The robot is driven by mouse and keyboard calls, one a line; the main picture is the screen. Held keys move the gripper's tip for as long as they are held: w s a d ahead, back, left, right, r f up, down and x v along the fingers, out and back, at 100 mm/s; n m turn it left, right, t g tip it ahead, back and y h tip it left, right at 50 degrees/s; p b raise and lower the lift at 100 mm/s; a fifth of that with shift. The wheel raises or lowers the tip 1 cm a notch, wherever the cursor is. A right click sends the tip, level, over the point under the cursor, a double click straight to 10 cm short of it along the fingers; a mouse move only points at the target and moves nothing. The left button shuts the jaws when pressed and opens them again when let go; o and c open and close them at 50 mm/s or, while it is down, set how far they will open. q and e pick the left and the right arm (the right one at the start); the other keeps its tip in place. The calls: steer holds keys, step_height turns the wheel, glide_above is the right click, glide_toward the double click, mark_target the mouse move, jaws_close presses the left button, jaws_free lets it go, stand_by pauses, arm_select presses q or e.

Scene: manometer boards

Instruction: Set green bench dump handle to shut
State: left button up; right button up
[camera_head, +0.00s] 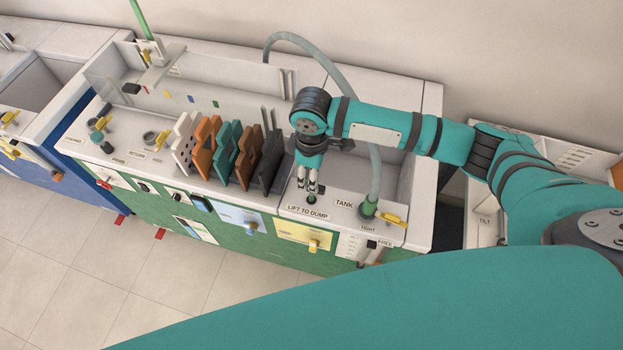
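The green bench (160,219) stands in the middle, its top carrying the label "LIFT TO DUMP" (307,212). Just behind that label is a small dark green round part (311,200), which looks like the dump handle; most of it is hidden by the fingertips. My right gripper (311,188) points down right over this part. Its fingers are close together, and I cannot tell whether they touch or hold it. My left gripper is not in view.
Several coloured plates (226,150) stand upright left of my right gripper. A grey hose (376,170) rises beside the "TANK" label, with a yellow valve lever (391,219) near it. A blue bench (66,185) is at the left. The floor in front is clear.

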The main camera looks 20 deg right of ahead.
steer(key=shift+f, duration=2.1)
steer(key=shift+c, duration=0.5)
jaws_close()
